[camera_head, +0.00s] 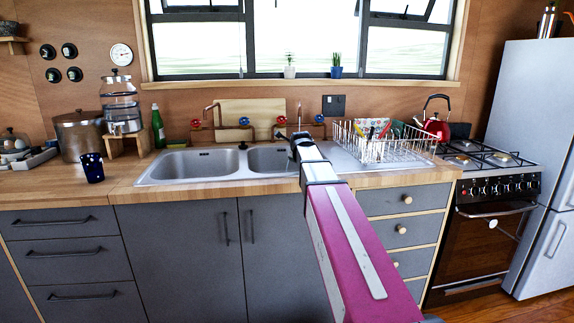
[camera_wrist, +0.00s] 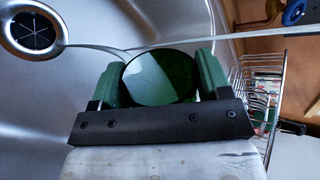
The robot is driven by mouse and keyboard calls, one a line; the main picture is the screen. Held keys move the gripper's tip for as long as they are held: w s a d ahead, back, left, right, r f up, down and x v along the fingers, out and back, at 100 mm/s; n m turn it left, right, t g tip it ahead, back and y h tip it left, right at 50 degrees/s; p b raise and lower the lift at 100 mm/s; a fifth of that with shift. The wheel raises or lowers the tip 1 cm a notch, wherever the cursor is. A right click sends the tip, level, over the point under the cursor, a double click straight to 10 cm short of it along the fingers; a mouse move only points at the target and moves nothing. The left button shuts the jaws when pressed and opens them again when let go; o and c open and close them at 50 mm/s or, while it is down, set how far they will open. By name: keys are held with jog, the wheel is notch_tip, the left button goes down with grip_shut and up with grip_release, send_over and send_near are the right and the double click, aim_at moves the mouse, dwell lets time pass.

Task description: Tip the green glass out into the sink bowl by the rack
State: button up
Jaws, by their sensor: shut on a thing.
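My gripper (camera_wrist: 160,80) is shut on the green glass (camera_wrist: 158,76), which sits between its two green finger pads in the wrist view. I look at the glass's dark round end; whether anything is inside cannot be told. In the head view my gripper (camera_head: 301,142) is at the right part of the sink bowl by the rack (camera_head: 266,160), and the arm hides the glass. In the wrist view the steel bowl (camera_wrist: 130,25) with its drain (camera_wrist: 32,28) lies beyond the glass. The wire rack (camera_head: 385,145) stands right of the bowl and also shows in the wrist view (camera_wrist: 262,95).
A second bowl (camera_head: 200,162) lies to the left. Taps (camera_head: 243,122) and a wooden board (camera_head: 250,108) stand behind the bowls. A dark blue cup (camera_head: 92,168) and a green bottle (camera_head: 158,127) are left of the sink.

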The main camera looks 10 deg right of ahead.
jog(key=shift+w+a+r+n+g+h+p, duration=0.15)
jog(key=shift+a+n+h+p, duration=0.2)
jog(key=shift+a, duration=0.1)
jog(key=shift+w+a+r+n+g+h+p, duration=0.15)
jog(key=shift+a+n+h+p, duration=0.1)
jog(key=shift+a+h, duration=0.15)
dwell(0.9)
jog(key=shift+w+a+n+g+h, duration=0.15)
jog(key=shift+a+n+g+h, duration=0.25)
jog(key=shift+n+h, duration=0.3)
dwell(1.0)
